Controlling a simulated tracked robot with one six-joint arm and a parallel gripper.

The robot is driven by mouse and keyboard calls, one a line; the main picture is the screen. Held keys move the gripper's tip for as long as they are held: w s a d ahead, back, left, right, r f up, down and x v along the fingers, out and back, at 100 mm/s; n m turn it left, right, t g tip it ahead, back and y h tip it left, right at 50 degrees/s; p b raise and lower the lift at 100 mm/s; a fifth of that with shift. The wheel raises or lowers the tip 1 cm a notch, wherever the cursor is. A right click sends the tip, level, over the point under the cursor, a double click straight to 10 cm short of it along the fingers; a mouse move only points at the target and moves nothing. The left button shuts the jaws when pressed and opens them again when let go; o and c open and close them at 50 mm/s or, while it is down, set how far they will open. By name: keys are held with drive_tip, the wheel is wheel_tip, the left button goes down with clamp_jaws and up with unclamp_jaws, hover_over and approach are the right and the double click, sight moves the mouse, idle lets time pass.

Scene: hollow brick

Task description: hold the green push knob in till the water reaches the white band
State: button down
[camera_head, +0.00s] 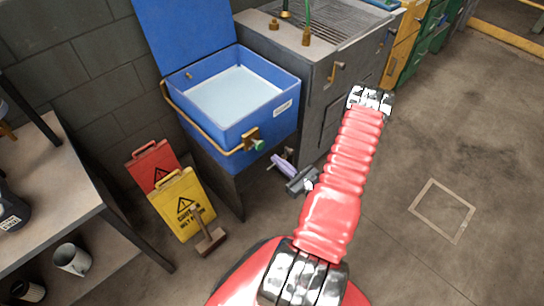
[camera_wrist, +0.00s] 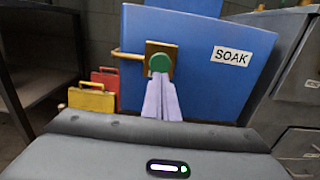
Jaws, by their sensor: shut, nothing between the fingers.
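The green push knob (camera_head: 258,145) sits on a brass plate on the front of the blue tub (camera_head: 270,128). It also shows in the wrist view (camera_wrist: 159,63), straight ahead. Pale water (camera_head: 235,95) lies in the tub below its rim. I cannot clearly make out a white band inside. My gripper (camera_head: 276,158) is shut and empty, its lavender fingers pointing at the tub front. In the head view the fingertips are a little right of and below the knob, with a gap. In the wrist view the fingertips (camera_wrist: 158,80) overlap the knob's lower edge; contact cannot be told there.
A yellow caution sign (camera_head: 183,205) and a red one (camera_head: 152,165) stand left of the tub. A wooden-handled tool (camera_head: 210,243) is on the floor before them. A grey sink unit (camera_head: 300,80) adjoins on the right. Open floor lies further right.

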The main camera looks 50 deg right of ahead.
drive_tip(key=s, duration=0.5)
drive_tip(key=shift+s+a, duration=0.15)
idle(1.4)
